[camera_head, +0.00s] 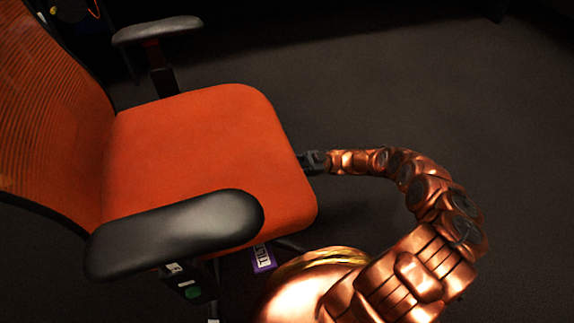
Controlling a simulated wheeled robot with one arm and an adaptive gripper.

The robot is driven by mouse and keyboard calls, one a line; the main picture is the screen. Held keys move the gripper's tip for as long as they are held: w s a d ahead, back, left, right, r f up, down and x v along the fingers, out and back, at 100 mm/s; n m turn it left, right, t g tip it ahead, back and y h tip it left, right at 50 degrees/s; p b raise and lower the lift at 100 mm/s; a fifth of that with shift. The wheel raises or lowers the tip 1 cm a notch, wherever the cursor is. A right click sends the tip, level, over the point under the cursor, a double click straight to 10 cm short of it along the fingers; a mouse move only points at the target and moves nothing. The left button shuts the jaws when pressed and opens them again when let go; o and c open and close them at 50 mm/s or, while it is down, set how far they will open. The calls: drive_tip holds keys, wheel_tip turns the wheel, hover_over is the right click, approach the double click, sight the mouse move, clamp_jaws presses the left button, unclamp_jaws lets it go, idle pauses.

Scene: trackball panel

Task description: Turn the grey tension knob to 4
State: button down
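An office chair with an orange seat (205,150) fills the left half of the head view. I do not see the grey tension knob; the space under the seat is hidden or too dark. My gripper (309,162) is a small dark shape at the end of my copper arm, right at the seat's right edge. Its fingertips are too small and dark to tell open from shut, and I cannot tell whether it touches the seat. A purple and white label (262,257) shows below the seat's near edge; its lettering is hard to read.
The far armrest (157,29) stands at the back. The orange mesh backrest (45,105) is at left. Dark carpet (400,85) is clear behind and right.

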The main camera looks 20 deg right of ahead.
idle(0.3)
drive_tip(key=c, duration=0.8)
unclamp_jaws()
drive_tip(key=shift+o, duration=0.2)
drive_tip(key=shift+m, duration=0.3)
